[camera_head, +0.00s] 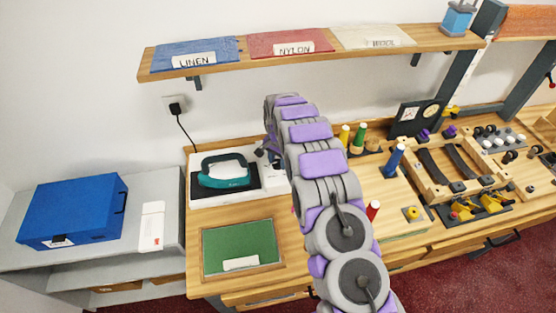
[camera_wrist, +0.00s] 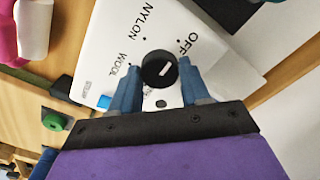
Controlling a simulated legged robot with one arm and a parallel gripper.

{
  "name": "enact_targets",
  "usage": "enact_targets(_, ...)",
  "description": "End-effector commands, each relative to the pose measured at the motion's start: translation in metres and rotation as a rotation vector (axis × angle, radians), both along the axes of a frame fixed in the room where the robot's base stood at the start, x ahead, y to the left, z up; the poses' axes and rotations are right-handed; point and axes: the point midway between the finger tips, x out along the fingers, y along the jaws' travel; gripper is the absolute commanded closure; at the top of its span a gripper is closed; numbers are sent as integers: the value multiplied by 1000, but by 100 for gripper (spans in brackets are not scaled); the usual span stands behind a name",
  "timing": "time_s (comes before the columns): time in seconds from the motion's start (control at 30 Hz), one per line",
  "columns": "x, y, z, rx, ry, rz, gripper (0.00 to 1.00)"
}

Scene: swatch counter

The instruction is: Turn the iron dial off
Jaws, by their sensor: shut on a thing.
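The black round dial (camera_wrist: 158,70) sits on a white panel (camera_wrist: 112,50) in the wrist view. OFF is printed to the dial's upper right, NYLON to its upper left and WOOL at its left. The dial's short white mark slants up and right, on the OFF side; I cannot tell if it lines up exactly. My gripper (camera_wrist: 157,78) is shut on the dial, one blue finger on each side. In the head view the teal iron (camera_head: 224,170) rests on its white-and-black station (camera_head: 215,197). My arm hides the dial there.
A green mat (camera_head: 243,245) lies in front of the iron station. A blue box (camera_head: 73,210) stands on the grey side shelf at left. Thread spools, including a blue one (camera_head: 393,160), and a wooden frame (camera_head: 460,190) stand to the right. A fabric shelf (camera_head: 300,55) hangs above.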

Motion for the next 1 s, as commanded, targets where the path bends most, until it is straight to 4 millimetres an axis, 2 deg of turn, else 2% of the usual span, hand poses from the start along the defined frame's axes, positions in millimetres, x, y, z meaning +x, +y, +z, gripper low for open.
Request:
enact_targets(0.33, 1, 2, 1, 3, -4, -2, 85)
enact_targets(0.37, 1, 2, 1, 3, -4, -2, 53)
enact_targets(0.6, 1, 1, 1, 1, -2, -2, 30)
enact_targets(1.0, 1, -1, 6, 3, -1, -3, 29)
